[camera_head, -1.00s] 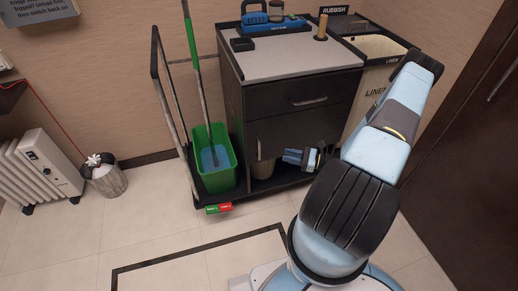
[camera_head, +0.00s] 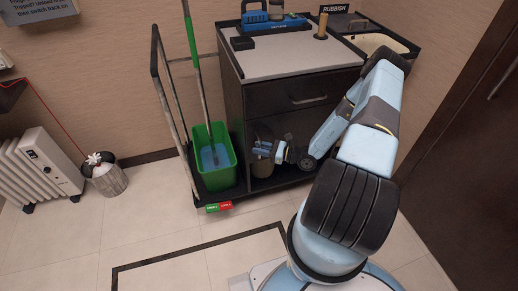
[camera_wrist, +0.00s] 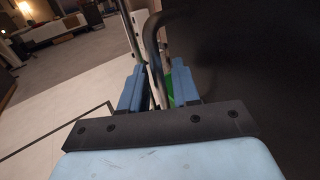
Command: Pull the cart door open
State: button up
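The dark cart (camera_head: 290,72) stands against the wall, with a drawer on top and a dark lower door below it. My gripper (camera_head: 262,149) is in front of the left part of the lower front, low over the cart base. In the wrist view, the two blue fingers of my gripper (camera_wrist: 158,66) stand apart. The curved dark door handle (camera_wrist: 150,38) runs down between them, with gaps visible on its sides. The dark door panel (camera_wrist: 245,70) fills the right of that view. My arm hides much of the door in the head view; I cannot tell whether it is ajar.
A green mop bucket (camera_head: 212,170) stands on the cart's left platform, beside a tall side frame (camera_head: 170,115). A radiator (camera_head: 35,165) and a small waste bin (camera_head: 105,178) are at left. The floor in front is clear.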

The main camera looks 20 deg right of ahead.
jog(key=shift+w+a, duration=0.1)
jog(key=shift+a, duration=0.1)
grip_shut()
dwell(0.5)
